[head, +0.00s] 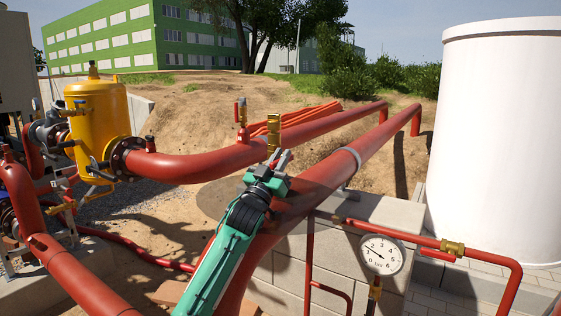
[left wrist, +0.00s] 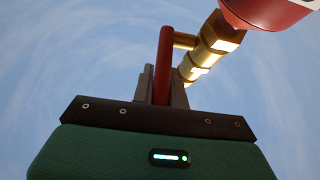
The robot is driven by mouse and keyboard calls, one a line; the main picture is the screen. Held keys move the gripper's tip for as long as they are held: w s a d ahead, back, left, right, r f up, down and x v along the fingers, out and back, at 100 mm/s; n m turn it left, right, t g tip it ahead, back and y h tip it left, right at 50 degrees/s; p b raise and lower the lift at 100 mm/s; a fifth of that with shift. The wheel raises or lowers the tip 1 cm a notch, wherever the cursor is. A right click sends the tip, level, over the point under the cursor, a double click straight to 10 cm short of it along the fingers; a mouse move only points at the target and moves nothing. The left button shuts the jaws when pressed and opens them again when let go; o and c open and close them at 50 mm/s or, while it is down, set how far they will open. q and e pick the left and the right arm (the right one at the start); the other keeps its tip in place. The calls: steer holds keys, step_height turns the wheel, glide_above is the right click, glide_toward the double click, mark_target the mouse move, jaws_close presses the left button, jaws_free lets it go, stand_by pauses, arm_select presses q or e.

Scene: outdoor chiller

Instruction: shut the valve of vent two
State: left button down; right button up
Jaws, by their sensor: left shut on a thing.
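A brass vent valve (head: 273,132) stands upright on the red pipe, just beyond my left gripper (head: 281,160). In the left wrist view the brass valve body (left wrist: 208,52) slants down from a red fitting at the top right. A red lever (left wrist: 165,58) sits beside the body on a short brass stem. My left gripper (left wrist: 164,88) is shut on the lever's end. In the head view the lever is mostly hidden by the gripper. Another brass vent valve (head: 242,114) with a red lever stands farther left. No label tells which is vent two. My right gripper is not in view.
Large red pipes (head: 215,162) cross the middle. A yellow tank (head: 97,115) stands at the left and a white tank (head: 500,140) at the right. A pressure gauge (head: 382,254) stands before a block wall (head: 335,275). There is open air around the valve.

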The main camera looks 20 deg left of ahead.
arm_select(q)
steer(key=shift+f, duration=0.1)
steer(key=c, duration=1.4)
jaws_free()
